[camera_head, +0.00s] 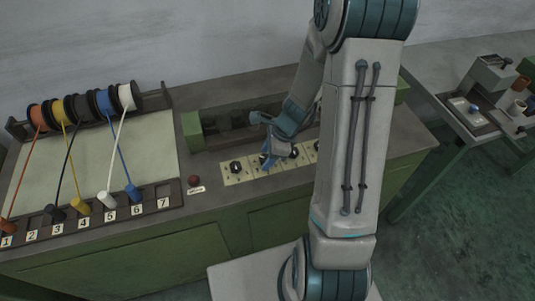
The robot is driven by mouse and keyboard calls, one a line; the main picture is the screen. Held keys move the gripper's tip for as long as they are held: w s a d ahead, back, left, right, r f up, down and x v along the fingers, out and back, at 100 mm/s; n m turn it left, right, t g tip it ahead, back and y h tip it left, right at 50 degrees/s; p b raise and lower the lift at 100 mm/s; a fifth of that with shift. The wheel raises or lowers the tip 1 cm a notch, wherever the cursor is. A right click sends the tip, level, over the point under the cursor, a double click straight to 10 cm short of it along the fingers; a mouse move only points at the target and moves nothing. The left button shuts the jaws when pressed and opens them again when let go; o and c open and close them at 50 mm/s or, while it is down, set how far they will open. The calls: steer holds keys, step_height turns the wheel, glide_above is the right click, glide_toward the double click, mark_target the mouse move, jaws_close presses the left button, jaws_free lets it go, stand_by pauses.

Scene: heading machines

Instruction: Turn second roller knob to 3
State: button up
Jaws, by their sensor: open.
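A row of pale square dial plates with dark round knobs runs along the front of the green machine. The first knob (236,167) is in clear view at the left. The second roller knob's plate (257,172) is partly covered by my gripper (267,163). My gripper points down over this plate, its blue fingertips at the second knob. The knob itself is mostly hidden, so its setting and any contact cannot be told. Another knob (294,152) shows just right of my gripper. My arm hides part of the row farther right. The dial numbers are too small to read.
A red button (193,180) sits left of the dials. A rack of coloured spools (82,107) with cords to numbered slots (90,211) stands at the left. Behind the dials is a recessed trough with green ends (192,131). A side table (470,118) holds small equipment at the right.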

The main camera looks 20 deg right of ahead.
steer(key=c, duration=1)
steer(key=shift+n, duration=0.3)
steer(key=n, duration=0.2)
steer(key=n+g, duration=0.2)
steer(key=n, duration=0.1)
steer(key=shift+w+n, duration=0.25)
steer(key=shift+n, duration=0.05)
steer(key=n+g, duration=0.1)
steer(key=n, duration=0.1)
steer(key=n+g+h, duration=0.1)
steer(key=n, duration=0.2)
steer(key=shift+w+a, duration=0.1)
steer(key=shift+w, duration=0.05)
steer(key=shift+r+n, duration=0.1)
steer(key=shift+n, duration=0.3)
steer(key=o, duration=1)
